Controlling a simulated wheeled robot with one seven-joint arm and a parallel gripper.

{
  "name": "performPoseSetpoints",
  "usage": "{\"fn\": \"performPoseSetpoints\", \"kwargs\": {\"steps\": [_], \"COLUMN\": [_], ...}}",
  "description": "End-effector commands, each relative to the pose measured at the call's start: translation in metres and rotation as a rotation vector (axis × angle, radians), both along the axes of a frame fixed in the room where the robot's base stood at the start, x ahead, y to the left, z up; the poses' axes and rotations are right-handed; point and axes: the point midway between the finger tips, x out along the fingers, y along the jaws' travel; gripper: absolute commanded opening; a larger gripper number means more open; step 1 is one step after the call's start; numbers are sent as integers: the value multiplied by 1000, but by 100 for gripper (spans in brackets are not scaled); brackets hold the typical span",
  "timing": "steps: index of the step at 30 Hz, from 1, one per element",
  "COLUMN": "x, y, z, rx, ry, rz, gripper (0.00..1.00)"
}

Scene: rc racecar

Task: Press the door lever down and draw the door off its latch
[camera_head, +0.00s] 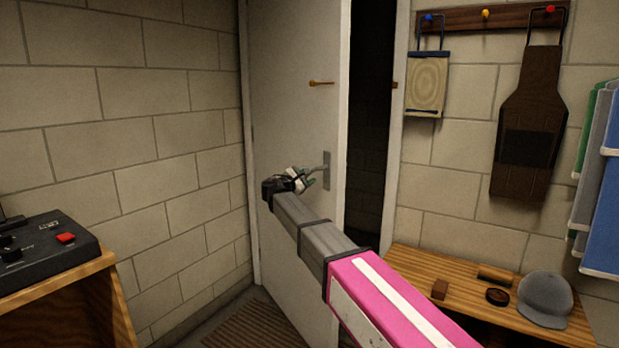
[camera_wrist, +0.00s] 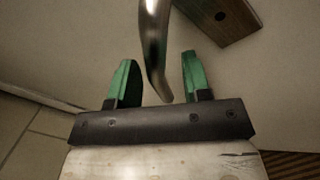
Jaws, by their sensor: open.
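The pale door (camera_head: 290,120) stands ajar, with a dark gap between its right edge and the frame (camera_head: 398,130). Its metal lever (camera_head: 320,168) sticks out from a grey plate (camera_head: 327,172) near that edge. My gripper (camera_head: 311,177) is at the lever, its arm reaching up from the lower right. In the wrist view the curved lever (camera_wrist: 155,45) comes down between the two green fingers of my gripper (camera_wrist: 157,62). The fingers are open, with visible space on both sides of the lever. The plate (camera_wrist: 222,18) shows at the top right there.
A wooden bench (camera_head: 410,272) with a grey cap (camera_head: 545,298) stands right of the doorway, below hanging items. A desk (camera_head: 60,295) with a black console (camera_head: 45,250) is at left. A brown mat (camera_head: 258,325) lies by the door.

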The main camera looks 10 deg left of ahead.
Motion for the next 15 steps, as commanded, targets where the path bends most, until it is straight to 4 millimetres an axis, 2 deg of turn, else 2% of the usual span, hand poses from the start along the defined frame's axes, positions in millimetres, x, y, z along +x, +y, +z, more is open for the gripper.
{"fn": "performPoseSetpoints", "kwargs": {"steps": [9, 15], "x": [-54, -74], "y": [29, 41], "z": [-3, -4], "rx": [-1, -2], "ry": [-1, -1], "rz": [1, 0], "gripper": [44, 44]}}
